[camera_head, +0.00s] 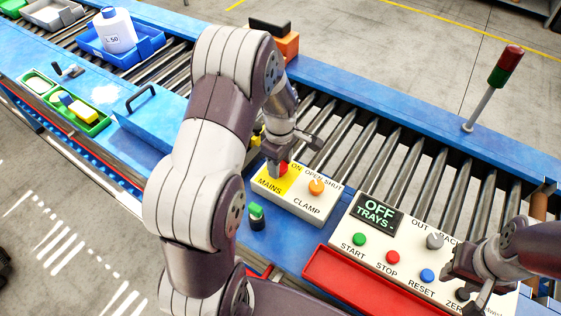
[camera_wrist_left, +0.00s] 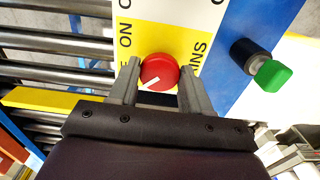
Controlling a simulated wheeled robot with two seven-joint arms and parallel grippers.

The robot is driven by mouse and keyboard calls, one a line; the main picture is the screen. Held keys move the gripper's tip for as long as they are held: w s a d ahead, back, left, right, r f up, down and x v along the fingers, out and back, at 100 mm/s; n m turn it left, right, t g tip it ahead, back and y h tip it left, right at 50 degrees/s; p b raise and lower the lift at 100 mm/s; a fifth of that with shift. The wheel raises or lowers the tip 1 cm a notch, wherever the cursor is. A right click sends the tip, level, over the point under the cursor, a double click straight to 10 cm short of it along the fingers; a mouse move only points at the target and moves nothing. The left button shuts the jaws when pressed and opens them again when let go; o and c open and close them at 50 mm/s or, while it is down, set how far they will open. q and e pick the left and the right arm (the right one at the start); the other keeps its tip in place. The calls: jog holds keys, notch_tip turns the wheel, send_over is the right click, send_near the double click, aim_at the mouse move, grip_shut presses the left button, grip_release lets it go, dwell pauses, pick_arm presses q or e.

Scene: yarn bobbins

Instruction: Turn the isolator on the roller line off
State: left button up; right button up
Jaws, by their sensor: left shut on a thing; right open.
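The isolator is a red round knob (camera_wrist_left: 159,71) with a white pointer line, on the yellow MAINS patch (camera_wrist_left: 186,38) of a white switch box. In the wrist view its pointer slants to the lower left; "ON" is lettered to its upper left. My left gripper (camera_wrist_left: 157,84) has one finger on each side of the knob and is shut on it. In the head view the arm and gripper hide much of the knob (camera_head: 283,168). My right gripper (camera_head: 467,283) is open over the right end of the tray panel.
The same box has an orange CLAMP knob (camera_head: 316,186). The tray panel (camera_head: 345,219) has an "OFF TRAYS" display (camera_head: 380,213) and several coloured buttons. A green-topped switch (camera_head: 256,211) stands left of the box. A red tray (camera_head: 360,284) lies in front; rollers run behind.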

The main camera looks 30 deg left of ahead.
pick_arm(q)
jog(key=shift+n, duration=0.3)
jog(key=o, duration=0.9)
jog(key=shift+o, duration=0.8)
jog(key=shift+a, duration=0.15)
jog(key=shift+r, duration=0.1)
notch_tip(320, 180, up, 12)
jog(key=shift+r+b, duration=0.25)
jog(key=shift+b, duration=0.15)
